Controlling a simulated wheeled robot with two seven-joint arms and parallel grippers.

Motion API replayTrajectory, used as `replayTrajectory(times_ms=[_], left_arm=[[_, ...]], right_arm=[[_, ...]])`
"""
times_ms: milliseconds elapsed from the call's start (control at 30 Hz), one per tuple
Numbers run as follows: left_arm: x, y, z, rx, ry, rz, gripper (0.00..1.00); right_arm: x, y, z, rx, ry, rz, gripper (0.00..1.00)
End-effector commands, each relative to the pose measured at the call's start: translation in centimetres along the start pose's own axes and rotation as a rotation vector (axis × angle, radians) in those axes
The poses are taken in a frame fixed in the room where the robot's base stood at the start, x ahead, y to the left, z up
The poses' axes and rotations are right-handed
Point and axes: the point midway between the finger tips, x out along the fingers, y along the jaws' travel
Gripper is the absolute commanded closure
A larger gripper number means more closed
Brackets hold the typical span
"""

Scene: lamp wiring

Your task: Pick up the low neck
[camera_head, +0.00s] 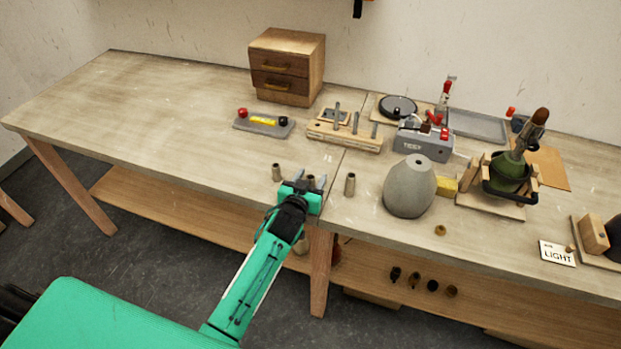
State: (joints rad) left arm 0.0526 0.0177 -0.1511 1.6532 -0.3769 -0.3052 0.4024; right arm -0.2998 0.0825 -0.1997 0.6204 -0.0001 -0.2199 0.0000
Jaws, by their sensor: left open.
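Three small brown-grey cylindrical necks stand upright in a row near the front edge of the bench. The left neck (276,172) is of middling height and the right neck (349,184) looks the tallest. The middle neck (310,182) looks lowest, but my gripper hides its lower part. My left gripper (309,179) is open, its fingertips on either side of the middle neck as seen from here. I cannot tell whether they touch it. My right gripper is out of view.
A grey rounded lamp base (410,187) stands right of the necks. The bench's left part is clear.

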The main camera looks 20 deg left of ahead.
Motion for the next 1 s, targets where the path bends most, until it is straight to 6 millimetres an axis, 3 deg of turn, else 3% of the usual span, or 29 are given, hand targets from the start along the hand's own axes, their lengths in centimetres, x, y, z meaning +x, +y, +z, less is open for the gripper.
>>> replayTrajectory(times_ms=[167, 433, 667, 1000], left_arm=[[1.6, 0.0, 0.1, -0.002, -0.001, 0.0, 0.51], [1.7, 0.0, 0.1, -0.002, -0.001, 0.0, 0.51], [1.7, 0.0, 0.1, -0.002, -0.001, 0.0, 0.96], [1.7, 0.0, -0.1, -0.001, 0.0, 0.0, 0.99]], right_arm=[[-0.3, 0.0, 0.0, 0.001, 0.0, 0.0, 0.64], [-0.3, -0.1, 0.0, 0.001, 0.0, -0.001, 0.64], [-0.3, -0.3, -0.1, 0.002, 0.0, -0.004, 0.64], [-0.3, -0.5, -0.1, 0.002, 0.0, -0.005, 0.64]])
